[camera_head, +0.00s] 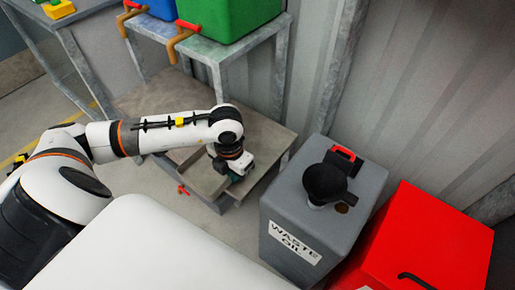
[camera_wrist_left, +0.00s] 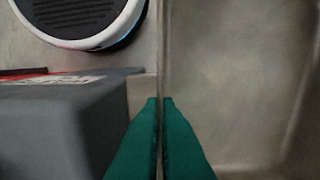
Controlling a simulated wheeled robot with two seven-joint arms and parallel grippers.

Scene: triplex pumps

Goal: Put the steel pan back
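The steel pan (camera_head: 203,181) is a shallow, dull grey tray in the head view, at the front of the low shelf and partly hidden by my arm. In the left wrist view the pan's bare inside (camera_wrist_left: 240,75) fills the right half. My left gripper (camera_head: 240,172) is at the pan's right side. In the left wrist view its green fingers (camera_wrist_left: 160,103) are closed together on the pan's thin upright rim. I cannot tell whether the pan rests on the shelf or is held just above it. My right gripper is not in view.
A grey waste oil container (camera_head: 318,220) with a black funnel (camera_head: 325,182) stands right of the shelf, beside a red box (camera_head: 425,240). The low shelf (camera_head: 265,140) sits below a metal stand with a green bin (camera_head: 235,18) and a blue bin (camera_head: 162,8).

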